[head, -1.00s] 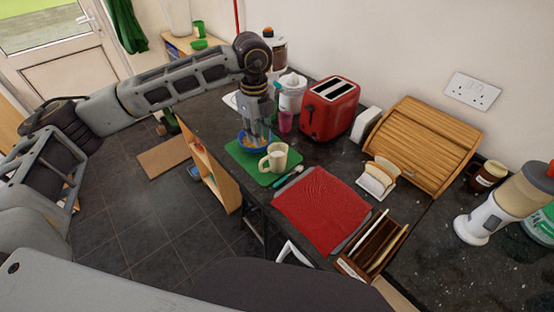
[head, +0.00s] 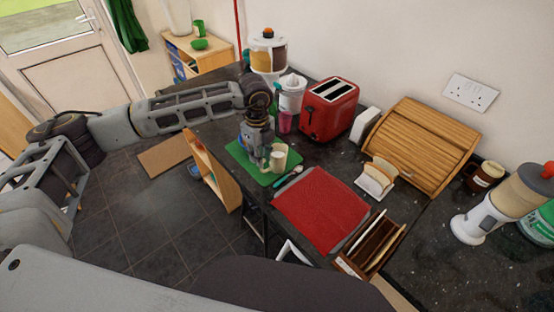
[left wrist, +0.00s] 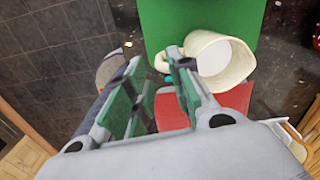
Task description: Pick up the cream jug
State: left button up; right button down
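The cream jug (head: 279,158) is a cream-coloured vessel standing upright on the green mat (head: 241,156). In the left wrist view the jug (left wrist: 222,62) shows its open top with white inside, and its handle faces my fingers. My left gripper (head: 264,165) points down just left of the jug and covers part of it in the head view. In the left wrist view the gripper (left wrist: 157,60) is open, with its right fingertip close by the handle; I cannot tell whether they touch. The blue bowl is mostly hidden behind the gripper. My right gripper is not in view.
A red cloth (head: 322,208) lies in front of the jug, with a teal-handled utensil (head: 289,176) between. A red toaster (head: 329,108), a pink cup (head: 286,121) and a white juicer (head: 291,93) stand behind. A toast rack (head: 376,178) is to the right.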

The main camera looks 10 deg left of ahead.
aim_at(274, 162)
pick_arm(q)
jog(key=shift+f, duration=0.1)
jog(key=shift+s+f+p, duration=0.1)
jog(key=shift+f+p, duration=0.55)
jog(key=shift+f, duration=0.5)
jog(key=shift+f+p, duration=0.3)
jog(key=shift+f, duration=1.05)
grip_shut()
